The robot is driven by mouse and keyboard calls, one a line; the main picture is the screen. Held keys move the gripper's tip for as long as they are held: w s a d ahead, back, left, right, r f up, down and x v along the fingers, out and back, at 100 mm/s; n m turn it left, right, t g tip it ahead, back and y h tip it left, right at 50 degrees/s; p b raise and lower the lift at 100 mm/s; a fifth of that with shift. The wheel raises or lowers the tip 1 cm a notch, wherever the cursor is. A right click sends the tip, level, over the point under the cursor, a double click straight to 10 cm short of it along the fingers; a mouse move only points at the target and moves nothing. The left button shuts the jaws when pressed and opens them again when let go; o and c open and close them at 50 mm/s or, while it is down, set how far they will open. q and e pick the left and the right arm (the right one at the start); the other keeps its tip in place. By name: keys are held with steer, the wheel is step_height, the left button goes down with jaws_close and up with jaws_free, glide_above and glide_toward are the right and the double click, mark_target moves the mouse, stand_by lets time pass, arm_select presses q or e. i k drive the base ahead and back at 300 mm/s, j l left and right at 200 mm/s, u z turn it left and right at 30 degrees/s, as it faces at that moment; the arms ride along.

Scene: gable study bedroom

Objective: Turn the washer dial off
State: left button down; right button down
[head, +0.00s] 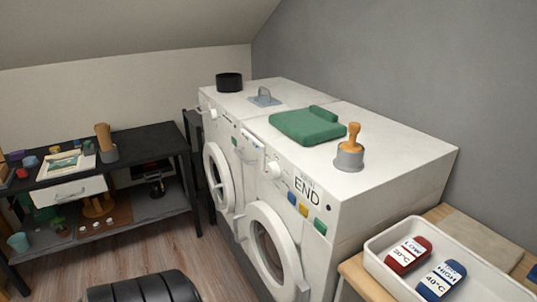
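Two white front-loading machines stand side by side. The nearer washer (396,182) has a round white dial (274,169) on its front panel, left of the word END. Blue, yellow and green squares sit below and beside that lettering. The dial's pointer setting is too small to read. The farther machine (231,103) also has a round pale dial (213,113) on its front. Neither of my grippers is in view.
A white tray (377,246) with red and blue tags stands at right. A black shelf table (146,140) stands left. Wooden floor (200,262) is open before the machines.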

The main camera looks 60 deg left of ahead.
mark_target(273, 170)
steer(key=u, duration=1.75)
